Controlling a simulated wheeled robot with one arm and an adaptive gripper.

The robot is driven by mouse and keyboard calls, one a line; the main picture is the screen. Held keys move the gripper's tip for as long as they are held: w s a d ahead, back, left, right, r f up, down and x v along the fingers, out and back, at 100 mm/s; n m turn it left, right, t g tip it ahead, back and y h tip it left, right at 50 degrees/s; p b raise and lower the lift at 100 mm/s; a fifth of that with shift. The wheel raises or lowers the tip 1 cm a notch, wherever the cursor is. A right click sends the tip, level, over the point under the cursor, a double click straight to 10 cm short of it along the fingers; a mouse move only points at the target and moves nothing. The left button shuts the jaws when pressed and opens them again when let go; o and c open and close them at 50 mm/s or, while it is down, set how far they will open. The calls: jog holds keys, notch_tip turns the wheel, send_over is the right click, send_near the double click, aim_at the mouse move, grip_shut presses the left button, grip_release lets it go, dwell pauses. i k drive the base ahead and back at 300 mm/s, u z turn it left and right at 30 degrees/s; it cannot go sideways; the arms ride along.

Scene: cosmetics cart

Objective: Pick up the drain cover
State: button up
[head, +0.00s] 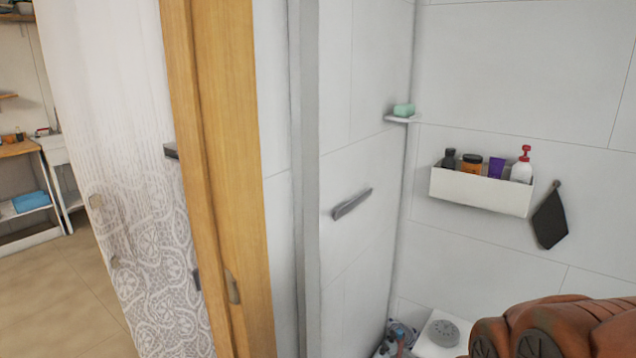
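A round grey disc with small holes, which looks like the drain cover (440,331), lies on a white surface (426,350) at the bottom edge of the head view, right of centre. The lower part of that surface is cut off by the frame. My orange-brown arm fills the bottom right corner, just right of the disc in the picture. My gripper is not visible, so its place relative to the disc does not show.
Small mixed items (396,336) sit left of the disc, partly cut off. A white wall caddy (478,190) holds several bottles and jars, and a dark cloth (550,218) hangs beside it. A wooden door frame (232,170) and a patterned panel (115,120) stand left.

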aim_at(445, 333)
jog(key=z, duration=0.75)
jog(key=k, duration=0.45)
jog(key=u, duration=0.65)
jog(key=i, duration=1)
jog(key=u, duration=0.1)
